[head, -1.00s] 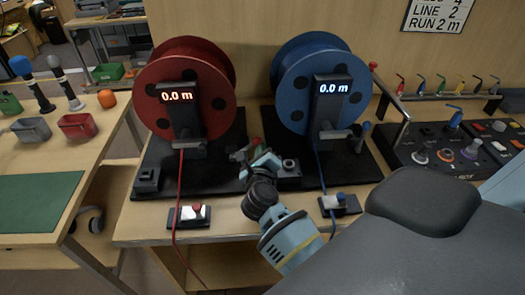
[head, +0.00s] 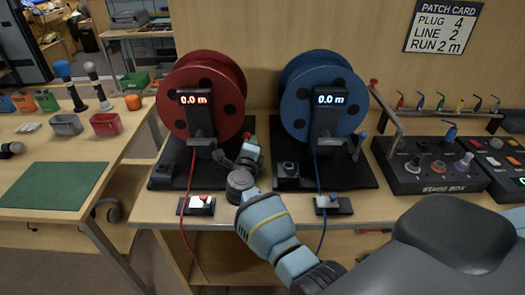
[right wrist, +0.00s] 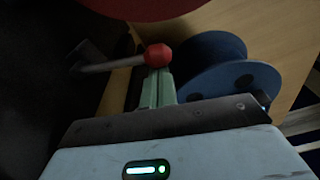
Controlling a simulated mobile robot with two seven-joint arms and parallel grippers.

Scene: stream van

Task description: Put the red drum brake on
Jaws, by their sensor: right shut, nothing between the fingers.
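The red drum (head: 205,70) stands on a black base at the back of the bench, its display reading 0.0 m. Its brake lever is mostly hidden behind my right gripper in the head view. The right wrist view shows a grey lever ending in a red ball knob (right wrist: 158,55). My right gripper (head: 247,152) is by the right side of the red drum's base, shut and empty. In the right wrist view its pale green fingers (right wrist: 160,88) point at the knob, very close; I cannot tell whether they touch. My left gripper is out of view.
The blue drum (head: 312,75), also at 0.0 m, stands to the right with a blue-knobbed lever. The stage box (head: 437,178) is further right. A side table with a green mat (head: 52,186) is left.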

